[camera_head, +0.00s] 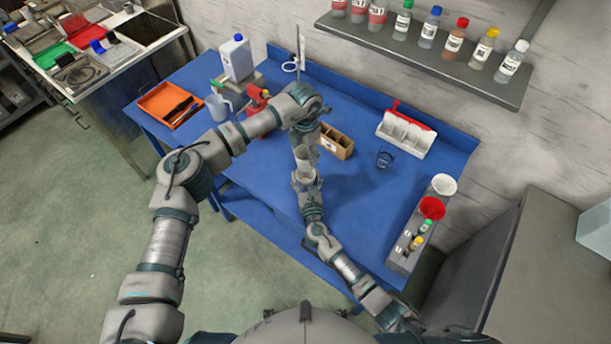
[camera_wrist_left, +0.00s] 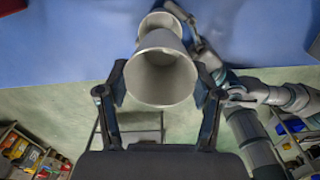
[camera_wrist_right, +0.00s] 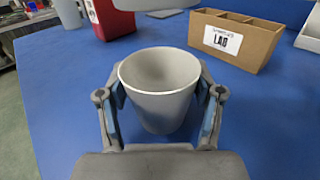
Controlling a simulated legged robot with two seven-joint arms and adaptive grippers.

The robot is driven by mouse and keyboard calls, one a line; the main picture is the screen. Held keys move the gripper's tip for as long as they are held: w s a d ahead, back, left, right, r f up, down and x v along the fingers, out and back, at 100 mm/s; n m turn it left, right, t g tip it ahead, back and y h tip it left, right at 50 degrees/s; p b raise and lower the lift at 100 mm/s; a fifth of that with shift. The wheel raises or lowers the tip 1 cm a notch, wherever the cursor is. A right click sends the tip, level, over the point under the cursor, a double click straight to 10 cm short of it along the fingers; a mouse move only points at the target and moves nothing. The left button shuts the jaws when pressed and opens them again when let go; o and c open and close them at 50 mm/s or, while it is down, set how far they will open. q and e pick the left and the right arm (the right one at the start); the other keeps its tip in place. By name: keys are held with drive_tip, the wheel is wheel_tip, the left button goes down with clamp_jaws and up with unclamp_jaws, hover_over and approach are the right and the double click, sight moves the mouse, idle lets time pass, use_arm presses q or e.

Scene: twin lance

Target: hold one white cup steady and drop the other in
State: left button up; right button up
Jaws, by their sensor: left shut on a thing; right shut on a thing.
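My left gripper (camera_head: 306,138) is shut on one white cup (camera_wrist_left: 162,78); in the left wrist view its fingers press on both sides and its open mouth faces the camera. My right gripper (camera_head: 306,187) is shut on the other white cup (camera_wrist_right: 160,88), whose mouth faces up and whose visible inside is empty. In the left wrist view this second cup (camera_wrist_left: 160,20) shows partly behind the first. In the head view the two cups are close together, small and partly covered by my grippers; whether they touch I cannot tell.
A brown divided box (camera_head: 337,142) stands just behind the cups on the blue table (camera_head: 365,215). A white divided carrier (camera_head: 405,132) with a red handle stands farther right. A grey rack (camera_head: 405,258) lines the right edge. An orange tray (camera_head: 165,105) lies left.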

sight(305, 165)
use_arm(q)
drive_tip(key=shift+f, duration=3.2)
drive_tip(key=o, duration=1)
drive_tip(key=shift+o, duration=0.2)
use_arm(e)
drive_tip(key=o, duration=1.2)
drive_tip(key=shift+c, duration=0.2)
use_arm(q)
wheel_tip(305, 165, up, 12)
drive_tip(key=shift+w+f, duration=0.1)
